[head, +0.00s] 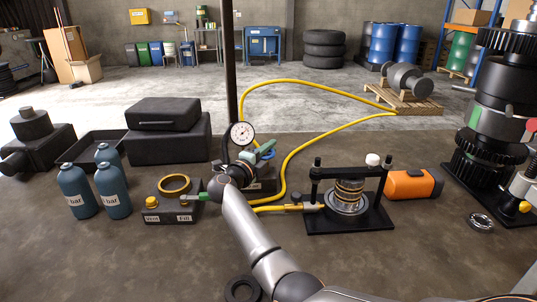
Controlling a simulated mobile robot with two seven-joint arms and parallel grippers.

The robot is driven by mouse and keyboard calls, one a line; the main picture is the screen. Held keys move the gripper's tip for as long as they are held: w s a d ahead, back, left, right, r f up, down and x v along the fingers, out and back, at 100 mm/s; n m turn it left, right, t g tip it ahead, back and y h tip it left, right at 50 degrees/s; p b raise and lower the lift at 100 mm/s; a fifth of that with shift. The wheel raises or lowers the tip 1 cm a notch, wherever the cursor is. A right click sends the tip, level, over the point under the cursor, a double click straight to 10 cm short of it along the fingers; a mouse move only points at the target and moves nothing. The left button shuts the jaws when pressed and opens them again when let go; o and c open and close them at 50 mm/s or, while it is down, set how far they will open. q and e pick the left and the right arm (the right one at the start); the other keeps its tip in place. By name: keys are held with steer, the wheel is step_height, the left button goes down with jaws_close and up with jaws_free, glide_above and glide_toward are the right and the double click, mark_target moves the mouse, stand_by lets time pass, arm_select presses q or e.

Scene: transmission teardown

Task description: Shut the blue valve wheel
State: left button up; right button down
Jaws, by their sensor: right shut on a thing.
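A yellow hose (300,150) runs from this area to the right and back. My left gripper is not in view.
A block with a brass ring (174,184) and blue bottles (113,190) stand left of my arm. A black press frame (350,223) and an orange case (412,184) stand right. A dark post (230,60) rises behind the gauge. The front left bench is clear.

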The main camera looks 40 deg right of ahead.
steer(key=shift+f, duration=0.15)
steer(key=c, duration=1.1)
jaws_free()
steer(key=shift+c, duration=0.2)
steer(key=shift+s, duration=0.1)
